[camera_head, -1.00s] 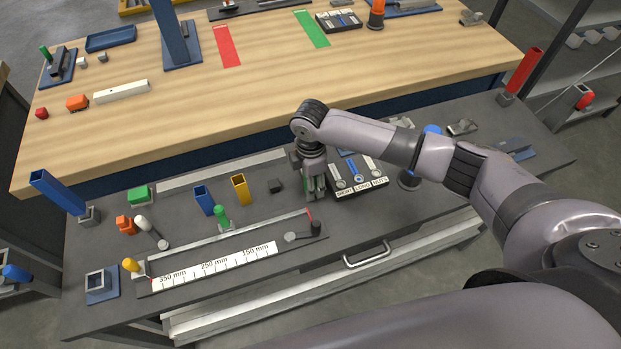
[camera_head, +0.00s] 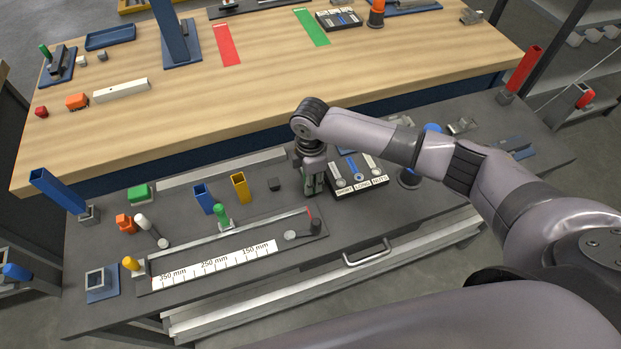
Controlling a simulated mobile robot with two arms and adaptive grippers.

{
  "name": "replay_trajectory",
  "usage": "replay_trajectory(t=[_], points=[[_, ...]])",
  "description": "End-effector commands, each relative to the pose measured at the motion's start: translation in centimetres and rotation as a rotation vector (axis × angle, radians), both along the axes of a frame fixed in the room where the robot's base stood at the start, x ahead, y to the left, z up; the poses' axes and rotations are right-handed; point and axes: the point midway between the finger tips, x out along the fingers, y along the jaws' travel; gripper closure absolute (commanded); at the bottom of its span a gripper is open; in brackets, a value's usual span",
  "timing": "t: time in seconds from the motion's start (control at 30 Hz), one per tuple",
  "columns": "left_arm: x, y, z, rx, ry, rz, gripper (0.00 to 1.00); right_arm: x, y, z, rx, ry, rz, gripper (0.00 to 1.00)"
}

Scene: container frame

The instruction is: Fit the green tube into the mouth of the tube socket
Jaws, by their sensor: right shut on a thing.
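My right gripper (camera_head: 311,188) points down over the grey bench, just left of the labelled tray. It is shut on a narrow green piece (camera_head: 309,185), which I take to be the green tube; the fingers hide most of it. I cannot tell whether its lower end touches the bench. The likely tube socket (camera_head: 97,281) is a pale square collar with an open top on a blue plate, at the bench's front left, far from the gripper. My left gripper is not in view.
The labelled tray (camera_head: 372,183) is close on the right.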

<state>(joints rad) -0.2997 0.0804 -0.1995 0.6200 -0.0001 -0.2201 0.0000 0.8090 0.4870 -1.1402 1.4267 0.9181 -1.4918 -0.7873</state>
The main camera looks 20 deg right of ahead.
Motion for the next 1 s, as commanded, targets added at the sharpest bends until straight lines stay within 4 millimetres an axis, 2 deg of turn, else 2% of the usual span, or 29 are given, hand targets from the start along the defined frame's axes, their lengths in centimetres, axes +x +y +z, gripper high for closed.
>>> replay_trajectory(t=[0.27, 0.47, 0.57, 0.8, 1.0], points=[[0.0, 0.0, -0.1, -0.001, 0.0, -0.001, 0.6, 0.1, 0.0, 0.6, 0.001, -0.002, 0.0, 1.0], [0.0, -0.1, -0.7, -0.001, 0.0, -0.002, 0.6, 0.1, 0.0, 3.0, 0.001, -0.005, 0.002, 1.0], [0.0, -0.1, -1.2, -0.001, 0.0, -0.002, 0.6, 0.2, 0.0, 5.3, 0.002, -0.007, 0.001, 1.0], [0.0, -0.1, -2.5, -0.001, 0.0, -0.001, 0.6, 0.2, 0.0, 12.4, 0.002, -0.008, 0.001, 1.0], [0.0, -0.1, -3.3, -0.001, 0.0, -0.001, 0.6, 0.1, 0.0, 17.1, 0.001, -0.005, 0.0, 1.0]])
